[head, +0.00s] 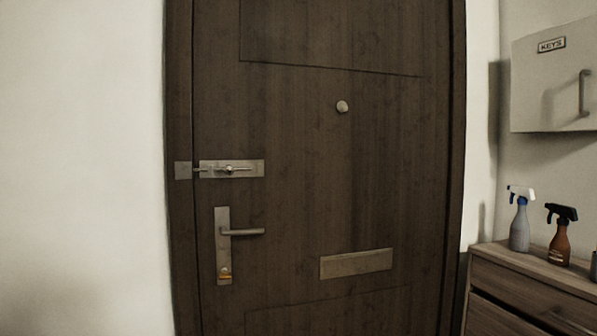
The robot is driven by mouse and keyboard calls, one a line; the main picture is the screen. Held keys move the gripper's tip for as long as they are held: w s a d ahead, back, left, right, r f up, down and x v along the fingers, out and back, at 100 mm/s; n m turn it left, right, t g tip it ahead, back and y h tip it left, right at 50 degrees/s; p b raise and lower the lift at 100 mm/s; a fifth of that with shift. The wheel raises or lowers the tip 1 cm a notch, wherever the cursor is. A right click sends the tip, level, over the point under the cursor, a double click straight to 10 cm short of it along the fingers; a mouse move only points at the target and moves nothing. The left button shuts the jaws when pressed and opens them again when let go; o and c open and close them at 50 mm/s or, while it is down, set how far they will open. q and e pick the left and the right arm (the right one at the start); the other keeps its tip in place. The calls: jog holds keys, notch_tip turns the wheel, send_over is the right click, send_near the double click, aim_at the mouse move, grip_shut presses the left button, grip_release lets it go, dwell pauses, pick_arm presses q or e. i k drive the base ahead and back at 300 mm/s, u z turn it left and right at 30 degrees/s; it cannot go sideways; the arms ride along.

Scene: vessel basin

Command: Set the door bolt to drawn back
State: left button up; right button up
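The door bolt (232,169) is a metal plate with a small knob (228,169), mounted on the dark wooden door (300,205) near its left edge. A bar reaches left from the plate across the door's edge to the keeper (183,170) on the frame. Whether its tip sits inside the keeper is too small to tell. Neither of my grippers shows in the head view.
A lever handle (242,232) on a tall plate sits below the bolt. A mail slot plate (356,263) and a peephole (342,106) are on the door. At right, a wooden cabinet (530,268) carries spray bottles (520,228), under a grey key box (553,85).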

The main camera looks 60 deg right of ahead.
aim_at(229, 170)
jog(key=z, duration=2.55)
jog(key=i, duration=1.2)
jog(key=u, duration=1.35)
